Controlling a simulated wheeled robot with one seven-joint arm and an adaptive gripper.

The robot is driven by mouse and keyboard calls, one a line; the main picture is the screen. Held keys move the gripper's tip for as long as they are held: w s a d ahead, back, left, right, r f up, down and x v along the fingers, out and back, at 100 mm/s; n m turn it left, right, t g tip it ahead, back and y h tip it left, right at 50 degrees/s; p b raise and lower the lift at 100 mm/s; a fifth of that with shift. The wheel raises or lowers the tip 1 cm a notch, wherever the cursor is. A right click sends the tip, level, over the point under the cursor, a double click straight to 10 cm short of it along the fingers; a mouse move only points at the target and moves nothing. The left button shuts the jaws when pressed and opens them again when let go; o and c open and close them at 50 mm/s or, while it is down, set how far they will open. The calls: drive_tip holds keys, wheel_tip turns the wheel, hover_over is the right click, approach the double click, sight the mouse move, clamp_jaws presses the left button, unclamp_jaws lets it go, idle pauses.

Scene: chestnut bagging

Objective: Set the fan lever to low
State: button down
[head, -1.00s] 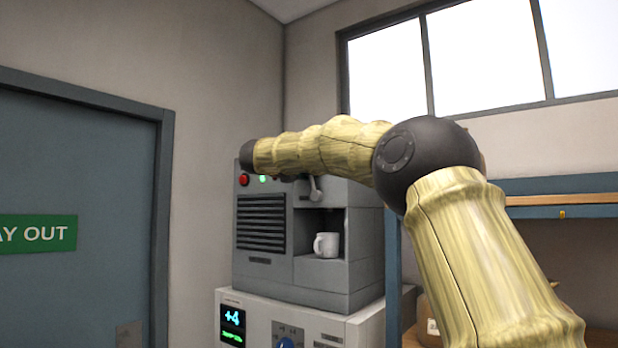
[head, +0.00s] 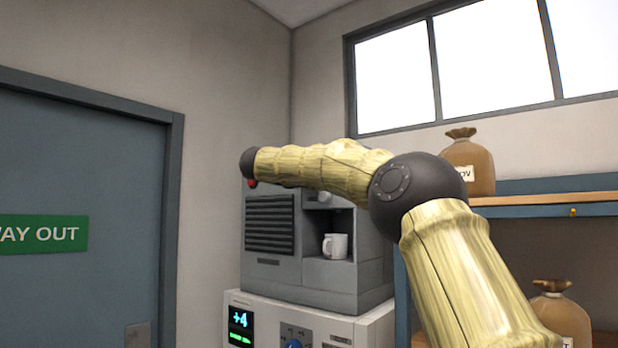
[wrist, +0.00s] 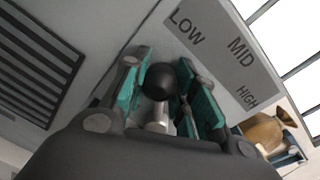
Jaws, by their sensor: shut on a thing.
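The fan lever is in the wrist view, with a round black knob (wrist: 160,80) and a short metal shaft (wrist: 158,117). My gripper (wrist: 163,66) has its teal-padded fingers on both sides of the knob and is shut on it. A grey label plate (wrist: 215,62) beside the lever reads LOW, MID and HIGH. The knob is nearest the LOW side in the picture, but I cannot tell the lever's exact setting. In the head view the grey machine (head: 345,275) stands in the middle, and my arm hides its upper part and my gripper.
A white mug (head: 336,246) sits in the machine's recess. The machine stands on a white unit (head: 360,335) with a lit display (head: 239,319). A blue shelf (head: 540,211) with a brown sack (head: 470,165) is at right; another sack (head: 562,316) is lower. A blue-grey door (head: 75,170) is at left.

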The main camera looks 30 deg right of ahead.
drive_tip(key=shift+a, duration=0.1)
drive_tip(key=c, duration=1.3)
unclamp_jaws()
drive_tip(key=shift+w, duration=0.1)
drive_tip(key=shift+c, duration=0.2)
drive_tip(key=shift+o, duration=1.2)
drive_tip(key=shift+w+a+f, duration=0.1)
drive_tip(key=shift+w+a, duration=0.05)
drive_tip(key=shift+w, duration=0.05)
drive_tip(key=shift+s, duration=0.25)
drive_tip(key=v, duration=1.1)
drive_tip(key=shift+a, duration=0.35)
drive_tip(key=shift+s, duration=0.1)
